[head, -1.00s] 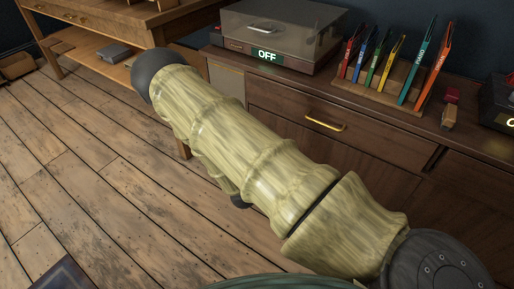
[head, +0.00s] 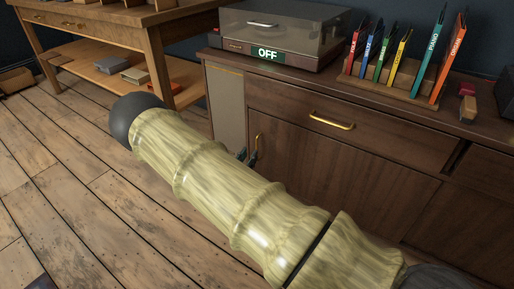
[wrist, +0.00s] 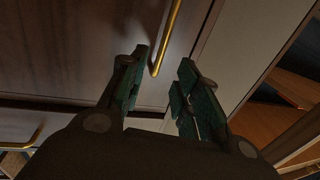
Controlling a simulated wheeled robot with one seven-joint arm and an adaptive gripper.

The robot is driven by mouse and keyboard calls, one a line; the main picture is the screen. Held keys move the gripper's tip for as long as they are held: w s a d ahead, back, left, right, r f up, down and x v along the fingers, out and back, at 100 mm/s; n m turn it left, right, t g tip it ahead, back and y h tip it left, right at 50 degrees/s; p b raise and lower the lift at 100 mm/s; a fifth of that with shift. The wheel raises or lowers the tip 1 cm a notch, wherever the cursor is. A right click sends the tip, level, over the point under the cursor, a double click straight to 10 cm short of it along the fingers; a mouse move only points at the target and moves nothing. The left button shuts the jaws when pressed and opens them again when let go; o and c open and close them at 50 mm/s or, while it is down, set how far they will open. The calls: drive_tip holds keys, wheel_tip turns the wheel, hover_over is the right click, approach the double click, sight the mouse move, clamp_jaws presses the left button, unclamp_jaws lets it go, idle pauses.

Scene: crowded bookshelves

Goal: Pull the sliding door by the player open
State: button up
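The player (head: 280,32), a box with a smoky lid and an "OFF" label, sits on top of the dark wooden cabinet. Below it, the sliding door (head: 305,165) is a brown wood panel beside a pale grey panel; it looks shut. Its upright brass handle (head: 257,140) is at the door's left edge. My gripper (head: 247,157) is beside the handle, mostly hidden behind my arm. In the wrist view, my gripper (wrist: 162,68) is open with green-padded fingers.
A drawer with a horizontal brass handle (head: 331,121) is above the door. A rack of coloured record sleeves (head: 400,60) and a small red-and-tan block (head: 467,103) stand on the cabinet. A wooden desk (head: 150,50) is at the left.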

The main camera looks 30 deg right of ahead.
sight(257, 145)
drive_tip(key=b+x, duration=0.2)
drive_tip(key=x, duration=0.6)
drive_tip(key=shift+w+d+b, duration=0.25)
drive_tip(key=shift+d+b, duration=0.05)
drive_tip(key=shift+b, duration=0.1)
drive_tip(key=shift+c, duration=0.2)
clamp_jaws()
